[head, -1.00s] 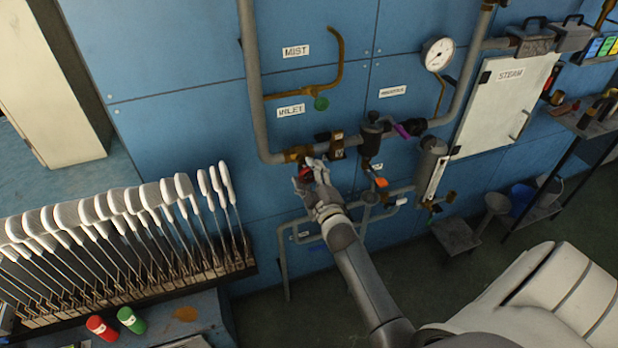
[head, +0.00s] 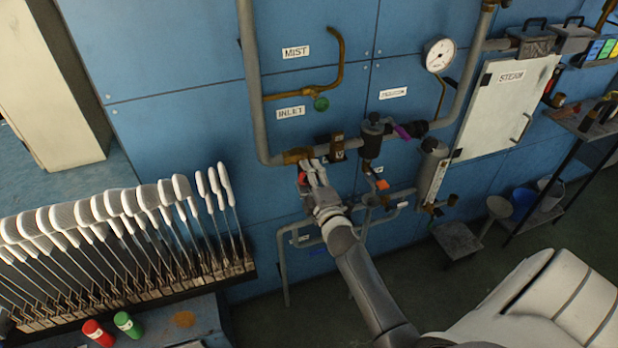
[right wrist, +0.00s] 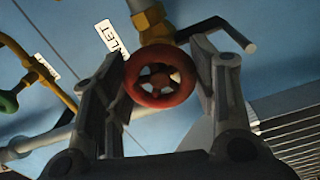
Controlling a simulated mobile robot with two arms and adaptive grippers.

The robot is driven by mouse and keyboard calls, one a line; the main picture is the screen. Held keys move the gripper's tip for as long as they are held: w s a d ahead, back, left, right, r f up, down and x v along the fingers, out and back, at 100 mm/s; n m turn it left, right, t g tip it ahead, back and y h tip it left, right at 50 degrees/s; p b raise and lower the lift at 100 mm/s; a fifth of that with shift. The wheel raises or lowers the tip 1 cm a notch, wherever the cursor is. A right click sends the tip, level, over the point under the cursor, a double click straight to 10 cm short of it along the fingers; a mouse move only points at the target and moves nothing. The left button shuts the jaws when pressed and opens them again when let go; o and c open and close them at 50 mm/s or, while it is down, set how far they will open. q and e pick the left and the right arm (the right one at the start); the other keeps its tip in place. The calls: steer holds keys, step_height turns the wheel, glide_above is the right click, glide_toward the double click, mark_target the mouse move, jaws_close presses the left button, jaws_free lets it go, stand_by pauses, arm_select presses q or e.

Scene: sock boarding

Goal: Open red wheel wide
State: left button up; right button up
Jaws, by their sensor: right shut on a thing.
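The red wheel (right wrist: 160,77) is a small round handwheel with spokes, on a brass valve (right wrist: 152,22) below the INLET label. In the right wrist view it sits between the two fingers of my right gripper (right wrist: 158,85), which is shut on its rim from both sides. In the head view the red wheel (head: 302,178) is mostly hidden behind my right gripper (head: 312,175), which reaches up to the pipe from below. My left gripper is not in view.
A green wheel (head: 321,103) sits on the brass mist pipe above. A gauge (head: 439,55) and a STEAM cabinet (head: 507,100) are on the wall to the right.

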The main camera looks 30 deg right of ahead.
steer(key=shift+f, duration=0.15)
steer(key=o, duration=1)
steer(key=v, duration=1.2)
steer(key=shift+a, duration=0.1)
